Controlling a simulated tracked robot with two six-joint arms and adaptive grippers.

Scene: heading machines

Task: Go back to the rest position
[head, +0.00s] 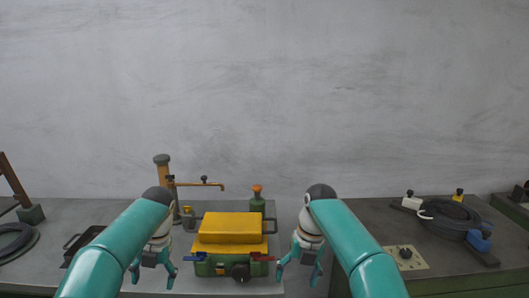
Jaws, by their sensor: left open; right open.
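My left gripper (152,276) is open and empty at the left of a green and yellow machine (231,228). My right gripper (298,270) is open and empty at the right of the same machine. Both grippers point down, with their fingers near the front edge of the bench. My two teal arms come in from the bottom left and bottom right. They hide parts of the bench behind them.
A brass tap-like post (172,185) and a green bottle with an orange top (257,203) stand behind the machine. A dark tray (84,240) lies at left. A grey wall closes the back.

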